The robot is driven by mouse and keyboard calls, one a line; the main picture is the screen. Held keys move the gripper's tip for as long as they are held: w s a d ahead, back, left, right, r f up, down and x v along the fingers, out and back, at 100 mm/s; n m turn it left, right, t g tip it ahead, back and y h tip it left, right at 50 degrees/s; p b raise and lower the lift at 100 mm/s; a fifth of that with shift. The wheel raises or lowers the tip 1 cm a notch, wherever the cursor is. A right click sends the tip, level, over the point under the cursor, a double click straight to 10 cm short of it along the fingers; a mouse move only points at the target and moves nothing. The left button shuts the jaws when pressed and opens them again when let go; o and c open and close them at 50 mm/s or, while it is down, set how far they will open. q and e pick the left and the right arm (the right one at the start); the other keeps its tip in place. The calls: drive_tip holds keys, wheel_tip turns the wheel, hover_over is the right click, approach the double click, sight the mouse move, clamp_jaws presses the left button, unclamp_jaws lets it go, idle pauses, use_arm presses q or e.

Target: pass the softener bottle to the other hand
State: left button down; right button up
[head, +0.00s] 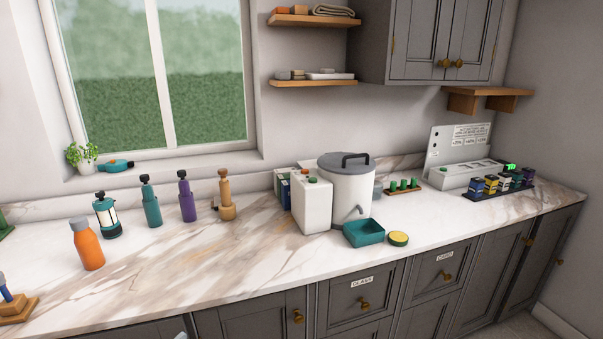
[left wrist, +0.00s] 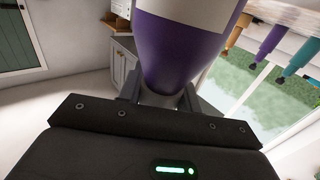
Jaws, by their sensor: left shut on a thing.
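A large purple bottle with a pale upper band (left wrist: 185,50) fills the top middle of the left wrist view, very close to the camera; I take it to be the softener bottle. My left gripper (left wrist: 160,92) is shut on its narrow pale end. The rest of the bottle is cut off by the frame. My right gripper is in no view.
The front middle is clear.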

use_arm(q)
drive_tip(key=shift+d+r, duration=0.15)
drive_tip(key=shift+d, duration=0.3)
drive_tip(key=shift+w+d+r, duration=0.2)
drive_tip(key=shift+w+r, duration=0.05)
